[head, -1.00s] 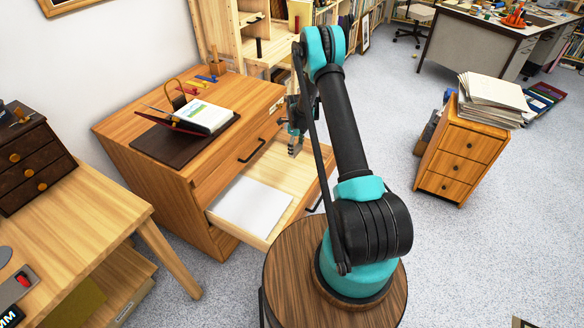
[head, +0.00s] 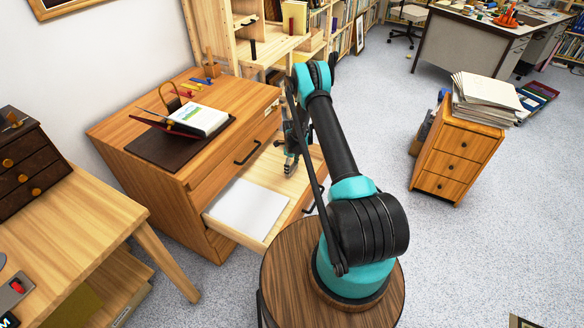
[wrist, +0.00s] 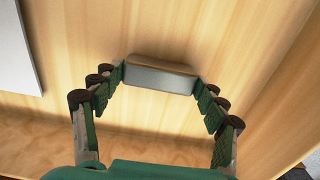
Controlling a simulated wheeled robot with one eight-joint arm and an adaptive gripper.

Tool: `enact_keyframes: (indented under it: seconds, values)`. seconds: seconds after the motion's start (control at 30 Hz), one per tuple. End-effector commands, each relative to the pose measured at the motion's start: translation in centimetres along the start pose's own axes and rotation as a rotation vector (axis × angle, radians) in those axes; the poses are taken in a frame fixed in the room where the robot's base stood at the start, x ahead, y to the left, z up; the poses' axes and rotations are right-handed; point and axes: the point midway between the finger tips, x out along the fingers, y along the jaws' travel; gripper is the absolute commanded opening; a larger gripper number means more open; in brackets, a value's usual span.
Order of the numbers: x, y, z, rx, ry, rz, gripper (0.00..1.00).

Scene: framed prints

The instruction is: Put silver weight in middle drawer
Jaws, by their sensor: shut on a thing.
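The silver weight (wrist: 158,78) is a small block with a grey metallic face, held between the fingertips of my gripper (wrist: 160,82) in the wrist view. The pale wooden floor of the open drawer (wrist: 215,35) lies beneath it. I cannot tell whether the weight touches that floor. In the head view, my gripper (head: 289,168) points down inside the back right part of the open drawer (head: 252,238). This drawer is pulled out below a shut upper drawer with a dark handle. The weight is too small to make out there.
A white sheet of paper (head: 247,206) lies in the left part of the drawer and its edge shows in the wrist view (wrist: 18,50). The wooden cabinet (head: 150,185) carries a dark mat, a book and pens. The drawer floor around the weight is clear.

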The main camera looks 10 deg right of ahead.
Motion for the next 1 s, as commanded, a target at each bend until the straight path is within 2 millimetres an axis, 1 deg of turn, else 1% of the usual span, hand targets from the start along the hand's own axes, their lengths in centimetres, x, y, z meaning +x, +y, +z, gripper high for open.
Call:
enact_keyframes:
  seconds: [0.2,0.23,0.4,0.77,0.87,0.97,1.0]
  values:
    - [0.2,0.0,0.0,0.0,0.0,0.0,0.3]
    - [0.2,0.0,0.0,0.0,0.0,0.0,0.74]
    - [0.2,0.0,0.0,0.0,0.0,0.0,0.93]
    - [0.0,0.0,0.0,0.0,0.0,0.0,0.93]
    - [-0.7,0.0,0.0,0.0,0.0,0.0,0.93]
    - [-2.1,0.0,0.0,0.0,0.0,0.0,0.93]
    - [-2.8,0.0,0.0,0.0,0.0,0.0,0.93]
